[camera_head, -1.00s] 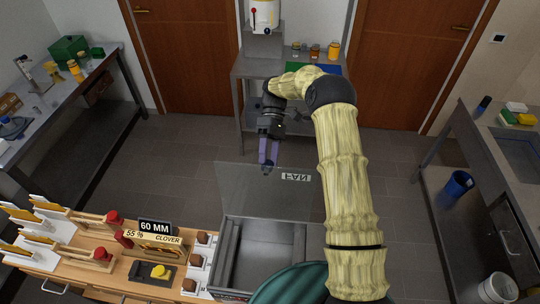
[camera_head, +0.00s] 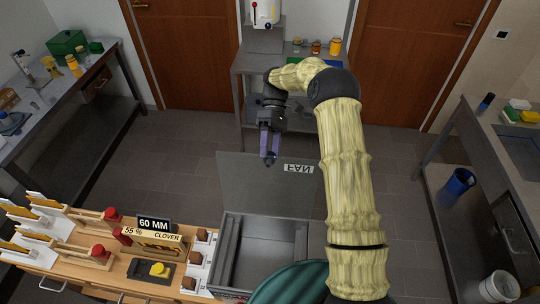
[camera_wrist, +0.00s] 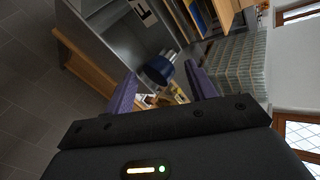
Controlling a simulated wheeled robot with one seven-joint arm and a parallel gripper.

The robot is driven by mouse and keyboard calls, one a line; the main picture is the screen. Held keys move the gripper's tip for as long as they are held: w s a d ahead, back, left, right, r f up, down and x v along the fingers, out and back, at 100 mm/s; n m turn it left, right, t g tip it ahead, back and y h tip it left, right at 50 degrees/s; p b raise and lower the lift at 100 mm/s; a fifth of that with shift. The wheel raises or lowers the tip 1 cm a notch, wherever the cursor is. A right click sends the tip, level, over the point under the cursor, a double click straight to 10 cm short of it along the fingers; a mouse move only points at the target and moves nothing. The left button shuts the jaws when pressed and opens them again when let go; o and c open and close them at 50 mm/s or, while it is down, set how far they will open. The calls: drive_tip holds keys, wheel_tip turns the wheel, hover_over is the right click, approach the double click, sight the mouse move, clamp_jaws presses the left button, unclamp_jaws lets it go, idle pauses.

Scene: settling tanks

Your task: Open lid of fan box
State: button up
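The fan box (camera_head: 226,255) is an open grey metal box at the bottom middle of the head view; its interior shows empty where visible. Its flat grey lid (camera_head: 245,190) stands raised at the box's far side, with a white FAN label (camera_head: 298,168) that reads inverted. My gripper (camera_head: 268,160) is in front of the lid's upper left edge in the picture; I cannot tell whether it touches the lid. In the wrist view the purple fingers of my gripper (camera_wrist: 160,92) are spread apart with nothing clearly held between them.
A wooden bench (camera_head: 95,262) with frames, red knobs and a 60 MM sign adjoins the box on the left. A green round thing (camera_head: 290,285) covers the box's near right corner. Grey tables stand left, right and behind. A blue cup (camera_head: 458,185) is on the right shelf. Floor is clear.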

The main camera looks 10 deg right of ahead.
wheel_tip(320, 180, up, 8)
drive_tip(key=b, duration=0.2)
drive_tip(key=shift+s, duration=0.15)
